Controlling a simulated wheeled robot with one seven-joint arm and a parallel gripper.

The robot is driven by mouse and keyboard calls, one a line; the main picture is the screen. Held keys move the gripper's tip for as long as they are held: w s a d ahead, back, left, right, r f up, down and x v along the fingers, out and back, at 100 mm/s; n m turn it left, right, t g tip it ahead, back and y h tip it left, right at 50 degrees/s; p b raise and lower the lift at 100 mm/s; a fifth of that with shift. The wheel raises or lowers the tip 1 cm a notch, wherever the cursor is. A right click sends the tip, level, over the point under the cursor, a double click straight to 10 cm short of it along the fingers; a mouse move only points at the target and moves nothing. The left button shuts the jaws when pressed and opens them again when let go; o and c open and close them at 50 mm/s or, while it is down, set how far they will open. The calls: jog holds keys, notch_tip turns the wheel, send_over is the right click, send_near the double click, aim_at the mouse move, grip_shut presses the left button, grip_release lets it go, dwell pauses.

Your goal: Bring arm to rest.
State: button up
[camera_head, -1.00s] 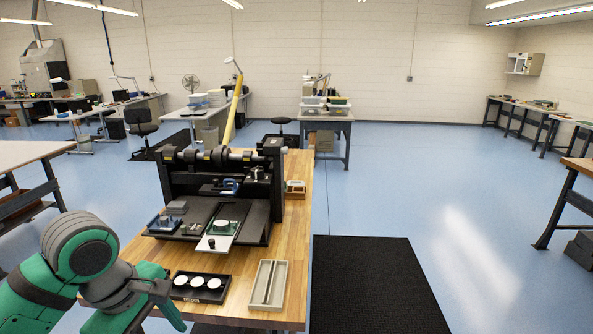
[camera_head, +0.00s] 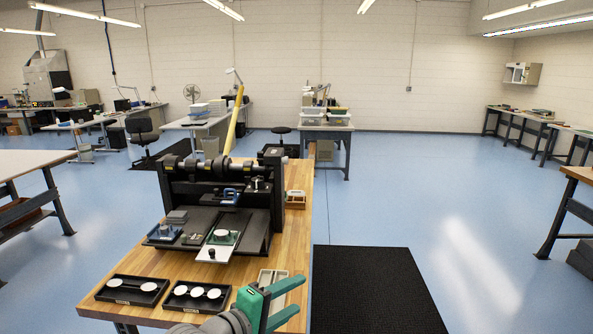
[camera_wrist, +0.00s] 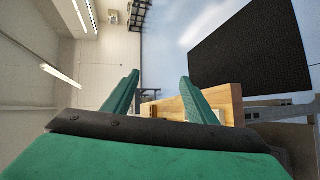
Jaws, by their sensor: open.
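My gripper (camera_head: 279,302) is at the front edge of the wooden bench in the head view, over the lower part of the pale divided tray (camera_head: 268,276). Its two green fingers are apart with nothing between them. In the wrist view the open fingers (camera_wrist: 158,95) point past the bench edge (camera_wrist: 232,101) toward the floor and far wall. My forearm is low in the head view and mostly out of the picture.
The black badge press (camera_head: 222,205) stands on the bench behind my gripper. Two black trays with white discs, the left tray (camera_head: 125,298) and the right tray (camera_head: 197,306), lie left of my gripper. A black floor mat (camera_head: 375,285) lies right of the bench, with clear floor beyond.

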jog(key=s+d+f+n+t+y, duration=0.25)
jog(key=d+f+t, duration=0.3)
jog(key=f, duration=0.35)
jog(key=s+f+y, duration=0.7)
jog(key=s+f, duration=0.6)
jog(key=f, duration=0.1)
jog(key=s+a+f+m, duration=0.1)
jog(key=s+m, duration=0.5)
jog(key=s, duration=0.7)
jog(key=s+a+f+m+g, duration=0.1)
jog(key=s+a+m, duration=0.2)
jog(key=s, duration=1)
jog(key=m, duration=0.3)
jog(key=shift+s+a, duration=0.2)
jog(key=shift+s, duration=0.1)
